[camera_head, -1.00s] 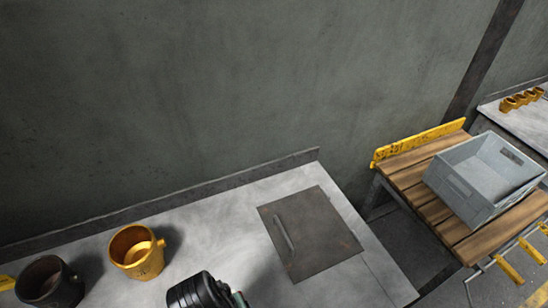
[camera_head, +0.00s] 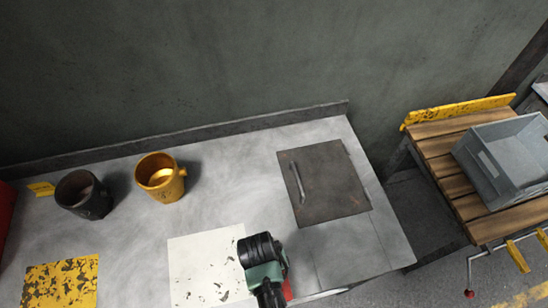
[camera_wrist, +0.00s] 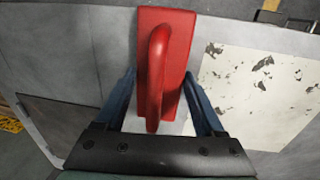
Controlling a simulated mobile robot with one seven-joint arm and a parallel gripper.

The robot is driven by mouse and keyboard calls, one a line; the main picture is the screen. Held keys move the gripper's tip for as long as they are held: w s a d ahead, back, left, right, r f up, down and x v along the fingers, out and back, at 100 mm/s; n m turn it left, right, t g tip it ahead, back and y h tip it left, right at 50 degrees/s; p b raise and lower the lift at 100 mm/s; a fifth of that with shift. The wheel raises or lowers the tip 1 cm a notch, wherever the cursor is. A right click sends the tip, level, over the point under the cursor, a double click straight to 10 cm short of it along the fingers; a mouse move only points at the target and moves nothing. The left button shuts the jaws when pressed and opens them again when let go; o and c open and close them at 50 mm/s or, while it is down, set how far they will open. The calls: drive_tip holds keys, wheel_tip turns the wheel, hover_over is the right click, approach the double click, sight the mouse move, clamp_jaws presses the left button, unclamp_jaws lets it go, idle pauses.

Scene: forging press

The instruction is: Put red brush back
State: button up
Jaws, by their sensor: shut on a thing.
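The red brush (camera_wrist: 177,55) shows large in the wrist view, a flat red block with a raised loop handle. My gripper (camera_wrist: 160,80) has its blue fingers on both sides of it and is shut on it. In the head view only a small red bit of the brush (camera_head: 287,289) shows beside my wrist, and my fingers are hidden. The brush is over the grey worktop (camera_head: 225,210), right of a white worn square (camera_head: 200,262); this square also shows in the wrist view (camera_wrist: 255,105). I cannot tell whether the brush touches the worktop.
A dark cup (camera_head: 85,200) and a yellow cup (camera_head: 160,183) stand at the back left. A yellow worn square (camera_head: 60,282) lies front left. A dark hatch plate with a handle (camera_head: 325,190) is at the right. Beyond a gap, a wooden bench (camera_head: 440,155) holds a grey crate (camera_head: 490,170).

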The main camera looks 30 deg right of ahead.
drive_tip(key=shift+f, duration=0.3)
drive_tip(key=shift+f, duration=0.1)
